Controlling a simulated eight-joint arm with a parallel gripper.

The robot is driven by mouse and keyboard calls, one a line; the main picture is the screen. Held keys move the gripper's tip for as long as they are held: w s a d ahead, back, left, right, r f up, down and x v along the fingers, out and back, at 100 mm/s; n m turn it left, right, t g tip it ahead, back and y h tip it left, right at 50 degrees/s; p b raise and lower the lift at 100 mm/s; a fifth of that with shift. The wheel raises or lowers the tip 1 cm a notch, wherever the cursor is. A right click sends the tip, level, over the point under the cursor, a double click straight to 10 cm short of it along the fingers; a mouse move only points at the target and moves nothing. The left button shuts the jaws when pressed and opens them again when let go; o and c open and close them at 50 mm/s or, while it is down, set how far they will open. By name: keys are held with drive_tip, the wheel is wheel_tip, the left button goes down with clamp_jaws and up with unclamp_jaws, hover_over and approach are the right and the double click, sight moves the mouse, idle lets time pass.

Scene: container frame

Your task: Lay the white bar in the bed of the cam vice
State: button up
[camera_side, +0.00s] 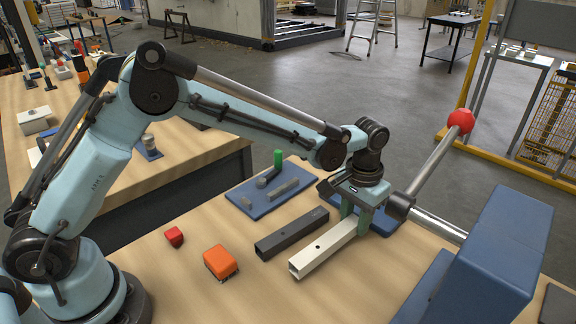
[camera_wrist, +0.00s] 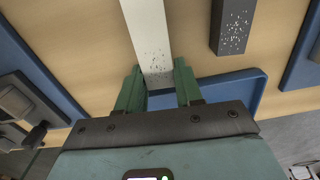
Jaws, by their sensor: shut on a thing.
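The white bar (camera_side: 325,250) is a long square hollow bar. My gripper (camera_side: 357,222) is shut on its far end, with the green fingers on either side; the wrist view also shows the bar (camera_wrist: 147,40) between the fingertips (camera_wrist: 158,82). The bar lies low and about level; I cannot tell whether it touches the table. A blue plate with grey blocks and a green-knobbed lever (camera_side: 278,158), apparently the cam vice, stands behind and left of the gripper. Its bed looks empty of any white bar.
A dark bar (camera_side: 292,234) lies left of the white bar. An orange block (camera_side: 220,262) and a red piece (camera_side: 174,237) lie at front left. A blue tray (camera_wrist: 225,90) is under my gripper. Big blue blocks (camera_side: 500,250) and a red-balled lever (camera_side: 461,119) stand right.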

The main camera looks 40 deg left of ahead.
wheel_tip(320, 180, up, 6)
drive_tip(key=shift+r, duration=0.2)
drive_tip(key=shift+w+a+r, duration=0.35)
drive_tip(key=shift+a+r, duration=0.25)
drive_tip(key=shift+r, duration=0.05)
drive_tip(key=w+a, duration=0.5)
drive_tip(key=a, duration=0.6)
hover_over(300, 174)
drive_tip(key=f, duration=0.1)
drive_tip(key=shift+a+f+n, duration=0.1)
drive_tip(key=shift+f+n, duration=0.2)
drive_tip(key=shift+f, duration=2.5)
drive_tip(key=shift+f, duration=0.75)
clamp_jaws()
drive_tip(key=o, duration=1.1)
unclamp_jaws()
drive_tip(key=shift+o, duration=0.4)
